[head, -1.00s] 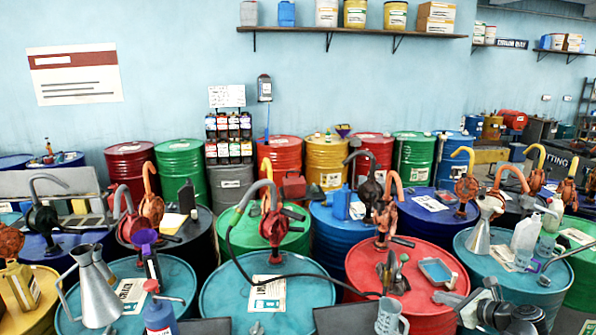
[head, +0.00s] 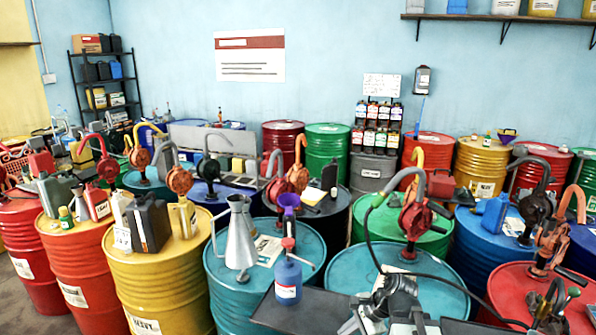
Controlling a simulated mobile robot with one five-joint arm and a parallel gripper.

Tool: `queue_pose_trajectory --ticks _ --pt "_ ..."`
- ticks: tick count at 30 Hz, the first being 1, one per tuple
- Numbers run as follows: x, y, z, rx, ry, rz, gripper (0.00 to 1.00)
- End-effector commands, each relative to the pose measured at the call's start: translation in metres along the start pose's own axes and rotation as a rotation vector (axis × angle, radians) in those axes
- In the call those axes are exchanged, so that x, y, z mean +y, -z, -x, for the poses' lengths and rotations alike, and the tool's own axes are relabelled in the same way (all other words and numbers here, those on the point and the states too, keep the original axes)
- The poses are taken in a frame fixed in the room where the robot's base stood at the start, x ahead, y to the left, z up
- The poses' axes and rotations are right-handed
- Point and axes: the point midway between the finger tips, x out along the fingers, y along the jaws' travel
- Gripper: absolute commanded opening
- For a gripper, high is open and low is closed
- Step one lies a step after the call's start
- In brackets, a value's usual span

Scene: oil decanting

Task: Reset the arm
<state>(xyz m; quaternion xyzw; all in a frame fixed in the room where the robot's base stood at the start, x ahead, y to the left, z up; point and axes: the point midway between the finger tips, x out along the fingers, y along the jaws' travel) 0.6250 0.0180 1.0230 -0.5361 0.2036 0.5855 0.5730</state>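My arm shows at the bottom edge, right of centre, as a cluster of dark and light grey links. My gripper (head: 385,312) appears to be at this low cluster, in front of the teal drum (head: 345,270) with the hand pump. Its fingers are small and mixed up with the links, so I cannot tell whether it is open or shut. I see nothing clearly held in it. The arm is folded low and overlaps the drum's near side in the picture.
A blue bottle (head: 288,281) and a grey metal jug (head: 240,240) stand left of my arm. A red pump (head: 412,215) with a dark hose rises behind it. A red drum (head: 505,290) is at the right. Yellow and orange drums crowd the left; bare floor shows at the lower left.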

Motion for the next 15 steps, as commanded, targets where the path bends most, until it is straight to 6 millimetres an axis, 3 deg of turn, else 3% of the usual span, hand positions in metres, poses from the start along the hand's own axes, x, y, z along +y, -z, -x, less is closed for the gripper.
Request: queue_pose_trajectory --ticks 1,3,5,9,15 --pt "0.004 -0.017 -0.017 0.014 -0.055 0.118 0.00" --pt "0.013 -0.033 -0.033 0.042 -0.139 0.300 0.00" --pt "0.023 -0.039 -0.043 0.071 -0.222 0.477 0.00" --pt "0.046 -0.015 -0.032 0.124 -0.394 0.786 0.00" --pt "0.064 0.009 -0.017 0.106 -0.554 1.094 0.00"
